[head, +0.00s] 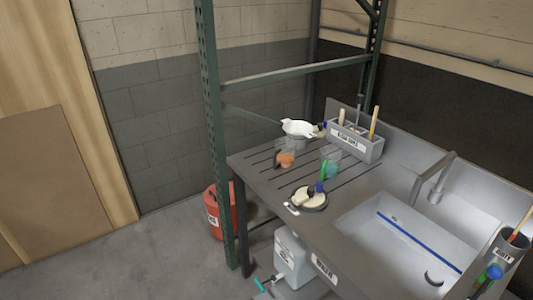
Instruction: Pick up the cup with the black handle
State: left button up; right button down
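Several small cups or scoops stand on the grooved drainboard (258,167) left of the sink. An orange piece (287,159) has a short dark part at its lower left that may be a handle, beside what looks like a clear cup. A clear cup (331,155) with a green handle stands right of it. A cream round piece (308,198) nearer the front has dark and blue parts on it. A white bowl-like piece (298,128) sits at the back. Which one is the cup with the black handle is too small to tell. Neither gripper shows.
A grey divided caddy (356,144) with upright tools stands at the back. The sink basin (410,240) is on the right, with a faucet (436,180). A green post (214,130) rises left of the drainboard. A red bucket (218,209) and white jug (292,258) are below.

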aim_at(284, 155)
jog(key=z, duration=0.8)
jog(key=i+j+z, duration=0.1)
jog(key=j+z, duration=0.6)
jog(key=j, duration=0.15)
jog(key=j+z, duration=0.35)
jog(key=j, duration=0.15)
jog(key=j+z, duration=0.15)
jog(key=j, duration=0.55)
jog(key=k+j+z, duration=0.15)
jog(key=j, duration=0.5)
jog(key=j+z, duration=0.15)
jog(key=j, duration=0.55)
jog(key=k+j, duration=0.1)
jog(key=j, duration=0.35)
jog(key=k+j, duration=0.1)
jog(key=j, duration=0.4)
jog(key=k+j, duration=0.1)
jog(key=j, duration=0.35)
